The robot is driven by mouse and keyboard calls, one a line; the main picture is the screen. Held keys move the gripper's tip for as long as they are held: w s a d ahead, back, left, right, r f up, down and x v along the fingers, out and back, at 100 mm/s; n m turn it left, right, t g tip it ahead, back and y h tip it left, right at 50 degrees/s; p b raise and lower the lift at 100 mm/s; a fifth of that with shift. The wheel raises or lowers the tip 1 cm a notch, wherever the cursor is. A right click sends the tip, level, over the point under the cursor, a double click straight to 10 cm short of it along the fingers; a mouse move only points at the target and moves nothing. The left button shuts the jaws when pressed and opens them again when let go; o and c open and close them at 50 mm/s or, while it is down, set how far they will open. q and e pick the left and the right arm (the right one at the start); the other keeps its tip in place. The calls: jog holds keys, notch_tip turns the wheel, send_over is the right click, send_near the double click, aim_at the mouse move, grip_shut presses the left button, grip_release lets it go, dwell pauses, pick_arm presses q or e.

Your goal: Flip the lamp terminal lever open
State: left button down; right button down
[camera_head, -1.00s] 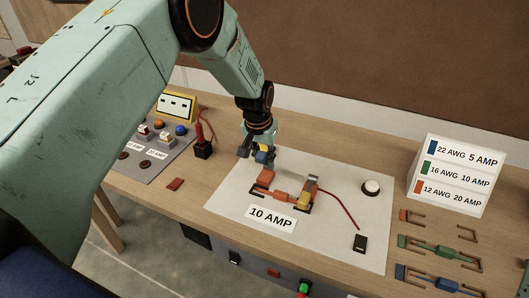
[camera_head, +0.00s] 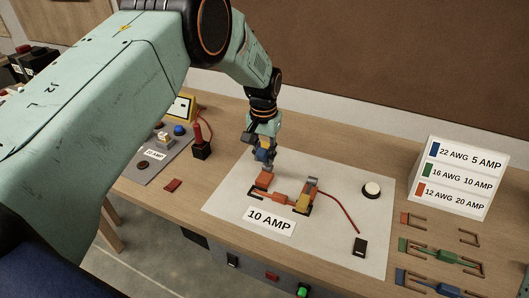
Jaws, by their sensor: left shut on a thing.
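My left gripper (camera_head: 264,158) points down over the left terminal and is shut around a small blue piece (camera_head: 263,155). The fingers partly hide this piece, and I cannot tell whether it is the terminal's lever. Just below is the left terminal's orange block (camera_head: 264,180). The right terminal (camera_head: 304,201) is orange and yellow with a grey lever (camera_head: 311,183) standing up. An orange link (camera_head: 280,197) lies between the terminals. A white round lamp (camera_head: 372,188) sits on the white board (camera_head: 335,220). My right gripper is not in view.
A "10 AMP" label (camera_head: 269,221) lies in front of the terminals. A red wire runs to a black switch (camera_head: 360,247). A gauge label box (camera_head: 460,178) and several coloured links (camera_head: 442,252) are at right. A grey button panel (camera_head: 155,155) and a red-black post (camera_head: 200,142) stand at left.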

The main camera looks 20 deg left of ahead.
pick_arm(q)
jog(key=shift+r, duration=0.1)
jog(key=c, duration=1.1)
grip_release()
jog(key=shift+w, duration=0.1)
jog(key=r, duration=1)
jog(key=shift+s+r, duration=0.25)
jog(key=shift+w+r, duration=0.1)
jog(key=shift+r, duration=0.65)
